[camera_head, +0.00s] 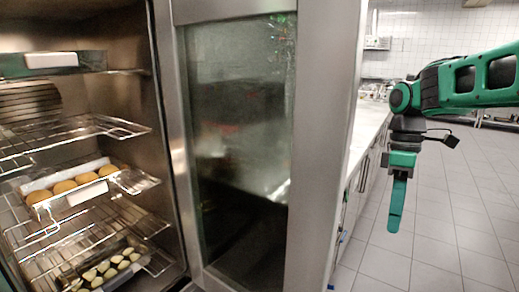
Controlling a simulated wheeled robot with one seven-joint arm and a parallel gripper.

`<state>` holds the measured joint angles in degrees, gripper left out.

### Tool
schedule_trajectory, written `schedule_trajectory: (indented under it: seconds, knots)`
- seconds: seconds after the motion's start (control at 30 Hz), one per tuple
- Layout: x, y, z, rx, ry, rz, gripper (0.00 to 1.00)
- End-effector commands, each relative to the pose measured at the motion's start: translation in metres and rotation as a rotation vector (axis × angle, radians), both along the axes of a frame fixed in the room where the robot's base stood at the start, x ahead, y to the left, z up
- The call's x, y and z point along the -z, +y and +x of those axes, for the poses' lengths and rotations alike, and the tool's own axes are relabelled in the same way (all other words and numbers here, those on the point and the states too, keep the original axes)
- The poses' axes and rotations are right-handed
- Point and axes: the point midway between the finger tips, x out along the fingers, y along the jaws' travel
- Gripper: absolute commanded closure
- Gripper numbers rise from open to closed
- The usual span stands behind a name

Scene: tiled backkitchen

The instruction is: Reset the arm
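My gripper (396,205) hangs at the right of the head view, at the end of my green and black arm. Its fingers point straight down. They are seen edge-on as one green strip, so I cannot tell if they are open or shut. No held object shows at the fingertips. The gripper is in front of the tiled floor (447,222), to the right of the glass-panelled cabinet door (245,130), with a gap between them.
At the left stands an open metal cabinet with wire racks (90,235), a tray of round golden items (35,196) and a lower tray of pale pieces (98,281). A white counter (367,128) runs behind the door. The floor at right is largely clear.

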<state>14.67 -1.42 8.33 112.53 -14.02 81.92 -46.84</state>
Motion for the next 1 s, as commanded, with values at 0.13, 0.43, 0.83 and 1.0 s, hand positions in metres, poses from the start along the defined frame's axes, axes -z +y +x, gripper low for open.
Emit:
schedule_trajectory:
  seconds: [0.13, 0.43, 0.83, 1.0]
  knots:
    - [0.016, -0.032, -0.053, 0.412, -0.051, -0.089, 0.64]
    - [0.066, -0.086, -0.159, 1.182, -0.125, -0.195, 0.64]
    - [0.094, -0.103, -0.206, 1.498, -0.14, -0.222, 0.69]
    - [0.094, -0.103, -0.205, 1.495, -0.139, -0.222, 0.69]
